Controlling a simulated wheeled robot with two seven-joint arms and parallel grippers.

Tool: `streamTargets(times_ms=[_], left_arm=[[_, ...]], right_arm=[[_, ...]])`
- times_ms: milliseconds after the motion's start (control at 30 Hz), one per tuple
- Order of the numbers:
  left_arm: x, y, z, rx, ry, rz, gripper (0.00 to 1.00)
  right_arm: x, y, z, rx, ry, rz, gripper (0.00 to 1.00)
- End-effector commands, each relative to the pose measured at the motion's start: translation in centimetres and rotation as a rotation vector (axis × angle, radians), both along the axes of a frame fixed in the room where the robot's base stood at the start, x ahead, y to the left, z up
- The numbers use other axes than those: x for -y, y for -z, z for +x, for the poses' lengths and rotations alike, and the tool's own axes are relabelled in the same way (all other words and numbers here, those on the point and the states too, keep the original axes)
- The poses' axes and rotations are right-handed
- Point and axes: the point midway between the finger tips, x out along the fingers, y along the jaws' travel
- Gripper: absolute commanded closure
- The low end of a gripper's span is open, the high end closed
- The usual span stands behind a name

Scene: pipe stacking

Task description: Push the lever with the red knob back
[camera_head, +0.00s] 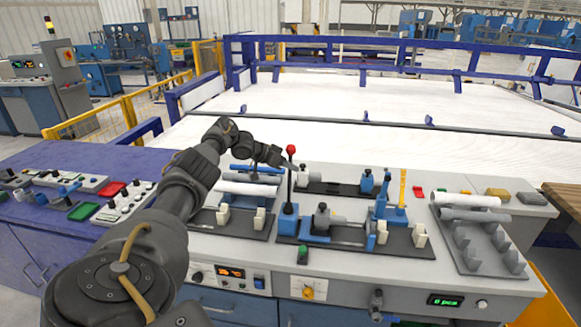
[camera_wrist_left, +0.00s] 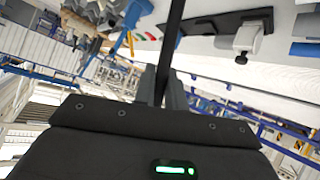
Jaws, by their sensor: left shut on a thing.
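The lever (camera_head: 290,186) is a dark thin rod with a red knob (camera_head: 291,149) on top. It rises almost upright from a blue base (camera_head: 288,219) on the bench. My left gripper (camera_head: 284,161) reaches in from the left and is shut on the rod just below the knob. In the left wrist view the dark rod (camera_wrist_left: 174,35) runs up from between the shut fingers (camera_wrist_left: 163,90). The knob cannot be made out there. My right gripper is not in view.
A clamp fixture (camera_head: 325,218) stands right of the lever base. A white pipe (camera_head: 247,189) lies left of it. A rack with pipes (camera_head: 478,236) is at the bench's right. A yellow upright (camera_head: 403,187) stands between. A blue rail frame (camera_head: 380,70) lies behind the bench.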

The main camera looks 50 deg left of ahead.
Motion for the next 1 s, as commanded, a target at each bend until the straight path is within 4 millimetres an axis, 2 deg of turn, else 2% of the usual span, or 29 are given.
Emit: streamTargets(times_ms=[100,133,300,667,800,1000], left_arm=[[-0.2,-0.3,0.1,0.008,-0.007,0.001,1.0],[-0.2,-0.3,0.1,0.008,-0.007,0.001,0.85],[-0.3,-0.2,0.0,0.006,-0.007,0.001,0.66],[-0.6,-0.4,-0.7,0.006,-0.006,0.002,0.66],[-1.4,-1.4,-2.2,0.005,-0.006,0.005,0.66],[-3.0,-3.5,-5.2,0.006,-0.008,0.004,0.66]], right_arm=[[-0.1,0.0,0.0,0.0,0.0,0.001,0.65],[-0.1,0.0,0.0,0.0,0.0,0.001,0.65],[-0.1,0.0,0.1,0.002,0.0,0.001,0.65],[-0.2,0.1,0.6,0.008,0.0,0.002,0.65],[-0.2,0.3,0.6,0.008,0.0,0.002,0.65],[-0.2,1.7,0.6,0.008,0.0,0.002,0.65]])
